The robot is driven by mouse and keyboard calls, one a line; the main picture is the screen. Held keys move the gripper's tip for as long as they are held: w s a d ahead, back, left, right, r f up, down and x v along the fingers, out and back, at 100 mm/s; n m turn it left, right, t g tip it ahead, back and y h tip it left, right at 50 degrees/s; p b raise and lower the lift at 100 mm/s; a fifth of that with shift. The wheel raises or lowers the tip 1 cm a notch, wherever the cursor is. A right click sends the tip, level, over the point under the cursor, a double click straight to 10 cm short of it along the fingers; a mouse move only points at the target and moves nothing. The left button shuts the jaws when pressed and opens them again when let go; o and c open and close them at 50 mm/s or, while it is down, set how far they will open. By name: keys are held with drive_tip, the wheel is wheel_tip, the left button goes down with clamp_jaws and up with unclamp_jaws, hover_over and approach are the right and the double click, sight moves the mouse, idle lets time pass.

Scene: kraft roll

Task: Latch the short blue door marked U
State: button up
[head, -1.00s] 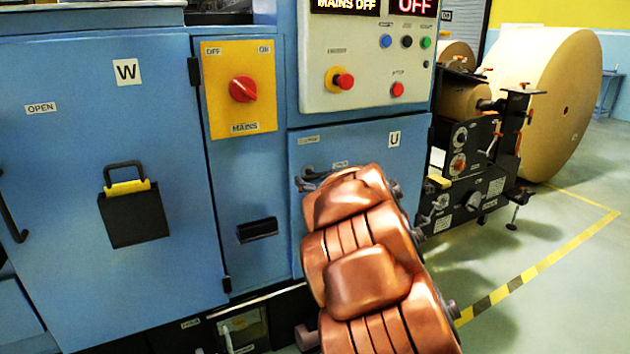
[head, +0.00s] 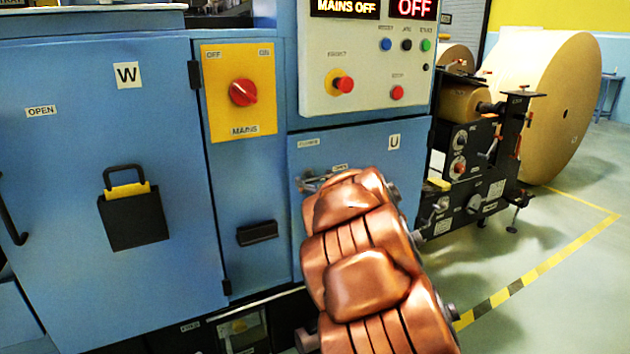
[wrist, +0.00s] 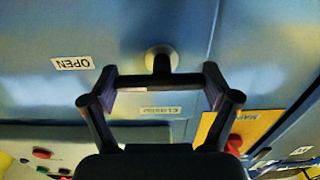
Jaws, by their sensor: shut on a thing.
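The short blue door marked U (head: 362,152) is at the middle of the head view, under the control panel, and looks flush with the cabinet. Its latch handle has a round pale base (wrist: 162,59) in the wrist view, which is upside down. My gripper (wrist: 160,82) is shut on the dark handle in front of that base. The OPEN label (wrist: 72,63) and the CLOSED label (wrist: 152,111) show near the handle. In the head view my copper-coloured arm hides the handle, most of the gripper and the lower door. The handle's exact angle is hard to tell.
The red mains switch (head: 243,92) is on a yellow plate beside door U. A black unwinder unit (head: 470,170) and large kraft roll (head: 545,105) stand at right. Floor at right is free.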

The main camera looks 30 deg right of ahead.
drive_tip(key=shift+n, duration=0.3)
drive_tip(key=n+p, duration=0.1)
drive_tip(key=n, duration=0.2)
drive_tip(key=shift+n, duration=0.4)
drive_tip(key=n, duration=0.4)
drive_tip(key=shift+n, duration=0.3)
drive_tip(key=n+b, duration=0.1)
drive_tip(key=n, duration=0.3)
drive_tip(key=n+b, duration=0.1)
drive_tip(key=n, duration=0.3)
drive_tip(key=shift+a+n, duration=0.1)
drive_tip(key=shift+n, duration=0.2)
drive_tip(key=shift+r, duration=0.1)
drive_tip(key=o, duration=0.9)
